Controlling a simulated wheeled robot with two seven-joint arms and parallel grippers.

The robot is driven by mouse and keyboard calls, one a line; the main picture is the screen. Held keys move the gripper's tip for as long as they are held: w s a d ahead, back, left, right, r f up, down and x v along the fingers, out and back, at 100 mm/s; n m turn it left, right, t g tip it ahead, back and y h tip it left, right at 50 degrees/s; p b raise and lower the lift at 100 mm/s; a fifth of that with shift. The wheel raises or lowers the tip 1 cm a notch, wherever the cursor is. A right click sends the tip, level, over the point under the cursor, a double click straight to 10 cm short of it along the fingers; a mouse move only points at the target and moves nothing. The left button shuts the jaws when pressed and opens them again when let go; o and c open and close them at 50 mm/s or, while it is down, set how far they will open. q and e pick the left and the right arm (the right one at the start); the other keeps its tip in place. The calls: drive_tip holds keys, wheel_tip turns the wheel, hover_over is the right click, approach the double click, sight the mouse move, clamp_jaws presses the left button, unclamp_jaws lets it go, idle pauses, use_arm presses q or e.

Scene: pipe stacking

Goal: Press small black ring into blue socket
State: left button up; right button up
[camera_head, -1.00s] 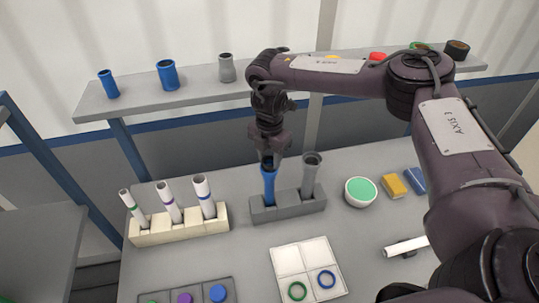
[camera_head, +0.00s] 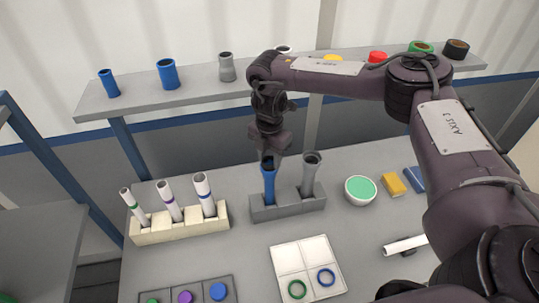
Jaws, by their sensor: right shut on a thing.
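The blue socket (camera_head: 269,187) stands upright in the left part of a grey holder (camera_head: 288,208), beside a grey socket (camera_head: 310,174). My right gripper (camera_head: 268,153) points down right over the blue socket's mouth. It is shut on a small dark thing at the socket's top, which looks like the small black ring. The fingers and the socket's rim hide most of it, so I cannot tell how deep it sits. My left gripper is not in the view.
A cream rack (camera_head: 180,226) with white tubes stands left. A white tray (camera_head: 291,259) with green and blue rings lies in front. A green-topped bowl (camera_head: 361,191), yellow block (camera_head: 394,184) and white tube (camera_head: 405,246) lie right. A shelf (camera_head: 200,92) with pipes and tape rolls runs behind.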

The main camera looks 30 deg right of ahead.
idle(0.3)
drive_tip(key=o, duration=1)
drive_tip(key=shift+o, duration=0.6)
drive_tip(key=o, duration=0.3)
drive_tip(key=shift+r+p, duration=1.15)
drive_tip(key=shift+r, duration=2.35)
